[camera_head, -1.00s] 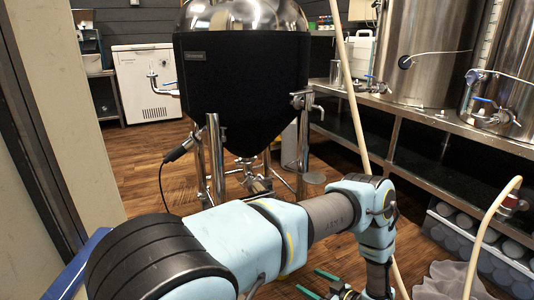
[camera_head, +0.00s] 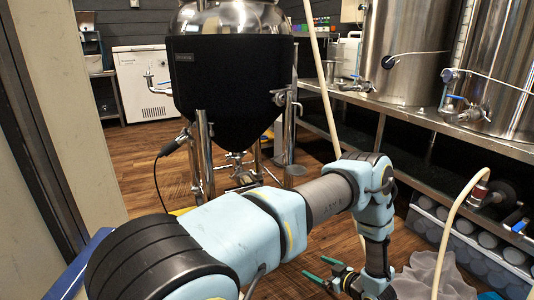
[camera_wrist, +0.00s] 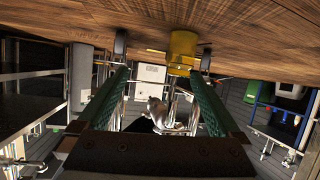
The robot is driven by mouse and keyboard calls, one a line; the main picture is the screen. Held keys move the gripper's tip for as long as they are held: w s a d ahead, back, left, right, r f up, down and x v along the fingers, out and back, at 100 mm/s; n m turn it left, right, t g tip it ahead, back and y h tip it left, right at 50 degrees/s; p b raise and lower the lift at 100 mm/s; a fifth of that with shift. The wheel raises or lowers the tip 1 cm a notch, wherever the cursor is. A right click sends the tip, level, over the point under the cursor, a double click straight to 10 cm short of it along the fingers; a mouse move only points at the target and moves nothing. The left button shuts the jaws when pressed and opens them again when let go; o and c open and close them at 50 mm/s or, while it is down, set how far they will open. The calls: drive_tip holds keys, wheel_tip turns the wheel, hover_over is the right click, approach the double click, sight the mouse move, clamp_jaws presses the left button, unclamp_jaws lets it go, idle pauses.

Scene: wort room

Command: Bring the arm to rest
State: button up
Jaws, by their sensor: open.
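My arm reaches forward from the bottom of the head view, with its wrist bent down at the right. My gripper (camera_head: 313,266) is low over the wooden floor, its two green fingers spread apart and pointing left. In the wrist view my gripper (camera_wrist: 164,65) shows both green fingers wide apart, with nothing held between them. That view is upside down, with the floor at the top.
A steel tank in a black jacket (camera_head: 228,85) stands on legs beyond my arm. A steel bench (camera_head: 440,125) with steel vessels runs along the right. A pale hose (camera_head: 458,215) and grey crate (camera_head: 470,250) are near my wrist. A wall edge (camera_head: 65,110) is close at left.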

drive_tip(key=w+d+r+m+h+p, duration=0.25)
drive_tip(key=w+r+h, duration=0.25)
drive_tip(key=w+r, duration=0.75)
wheel_tip(320, 180, up, 12)
drive_tip(key=a+m+g+h, duration=0.2)
drive_tip(key=h, duration=0.1)
drive_tip(key=s+a+r+m+g+h+p, duration=0.1)
drive_tip(key=s+a+r+g, duration=0.15)
drive_tip(key=a+r, duration=0.3)
drive_tip(key=s+a+r+m+g+p, duration=0.1)
drive_tip(key=s+a+r+m, duration=0.1)
drive_tip(key=s+a+r, duration=0.3)
drive_tip(key=s+a+r+m+g+y+p, duration=0.1)
drive_tip(key=s+a+r+g+p, duration=0.1)
drive_tip(key=s+a+r, duration=0.45)
drive_tip(key=s+a+r+m+g+p, duration=0.15)
drive_tip(key=s+a+r, duration=0.25)
drive_tip(key=s+a, duration=0.5)
wheel_tip(320, 180, up, 36)
drive_tip(key=d+n+p, duration=0.1)
drive_tip(key=p, duration=3.5)
drive_tip(key=shift+s+d, duration=0.25)
drive_tip(key=shift+d, duration=0.05)
